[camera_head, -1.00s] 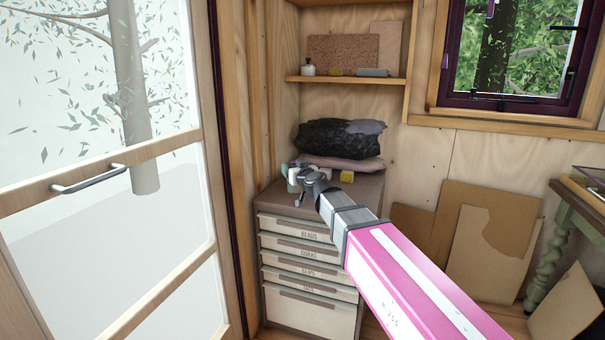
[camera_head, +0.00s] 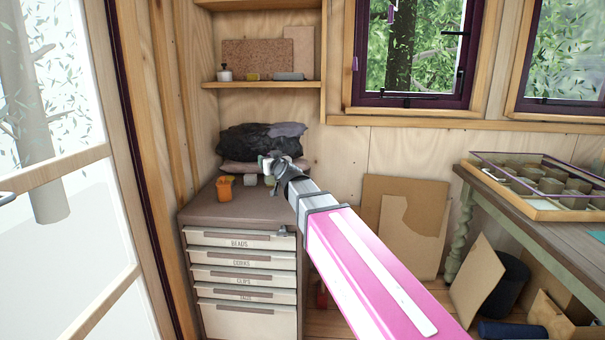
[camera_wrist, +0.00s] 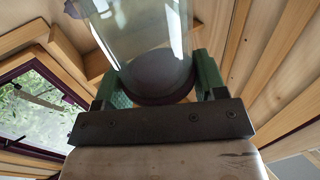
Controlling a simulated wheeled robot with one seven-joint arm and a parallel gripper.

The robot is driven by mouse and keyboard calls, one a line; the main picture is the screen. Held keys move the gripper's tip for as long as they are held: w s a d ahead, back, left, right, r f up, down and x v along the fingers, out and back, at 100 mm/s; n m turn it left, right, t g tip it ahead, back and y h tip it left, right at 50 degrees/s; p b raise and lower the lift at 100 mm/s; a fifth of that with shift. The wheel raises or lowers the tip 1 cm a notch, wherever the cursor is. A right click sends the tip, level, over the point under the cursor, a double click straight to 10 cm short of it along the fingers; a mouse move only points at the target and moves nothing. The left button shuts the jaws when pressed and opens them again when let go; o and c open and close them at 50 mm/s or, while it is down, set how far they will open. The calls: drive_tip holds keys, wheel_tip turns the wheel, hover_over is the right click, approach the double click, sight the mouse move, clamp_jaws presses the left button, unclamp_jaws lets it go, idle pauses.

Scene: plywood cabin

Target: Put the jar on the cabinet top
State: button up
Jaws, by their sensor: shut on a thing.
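The jar (camera_wrist: 150,30) is clear glass with a dark round end. In the wrist view it stands between the green fingers of my gripper (camera_wrist: 160,85), which is shut on it. In the head view my gripper (camera_head: 268,165) is in front of the dark bag, over the back part of the cabinet top as seen; its height above the top is hard to judge. The jar is mostly hidden there by the wrist. The cabinet top (camera_head: 205,208) is brown, above several labelled drawers.
An orange cup (camera_head: 224,188) and a small pale item (camera_head: 250,180) stand on the cabinet top. A dark bag (camera_head: 255,140) lies at its back. A shelf (camera_head: 265,83) hangs above. The front of the top looks clear. A table (camera_head: 530,225) stands right.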

drive_tip(key=w+d+r+m+h, duration=0.1)
drive_tip(key=w+d+h, duration=0.1)
drive_tip(key=d, duration=0.8)
drive_tip(key=w+d+r+m+t+h, duration=0.1)
drive_tip(key=d+m+h, duration=0.1)
drive_tip(key=d, duration=0.8)
drive_tip(key=w+d+r+m+h, duration=0.1)
drive_tip(key=w+d+m+h, duration=0.1)
drive_tip(key=d, duration=0.9)
drive_tip(key=shift+w+r+t+h, duration=0.3)
drive_tip(key=shift+r+t+h, duration=0.1)
drive_tip(key=shift+h, duration=0.4)
drive_tip(key=s+a+f+n+y, duration=0.1)
drive_tip(key=a+y, duration=0.1)
drive_tip(key=a, duration=0.7)
drive_tip(key=s+a+f+n+g+y, duration=0.1)
drive_tip(key=s+a+n+y, duration=0.1)
drive_tip(key=a, duration=0.7)
drive_tip(key=s+a+f+n+y, duration=0.1)
drive_tip(key=a+y, duration=0.2)
drive_tip(key=a, duration=0.6)
drive_tip(key=s+a+f+n+g+y, duration=0.1)
drive_tip(key=s+a+n+y, duration=0.1)
drive_tip(key=s+a, duration=0.4)
drive_tip(key=s+a+f+n+g+y, duration=0.2)
drive_tip(key=s+a, duration=0.3)
drive_tip(key=a, duration=1.1)
drive_tip(key=shift+s+a+y, duration=0.35)
drive_tip(key=shift+s+y, duration=0.05)
drive_tip(key=shift+f, duration=0.1)
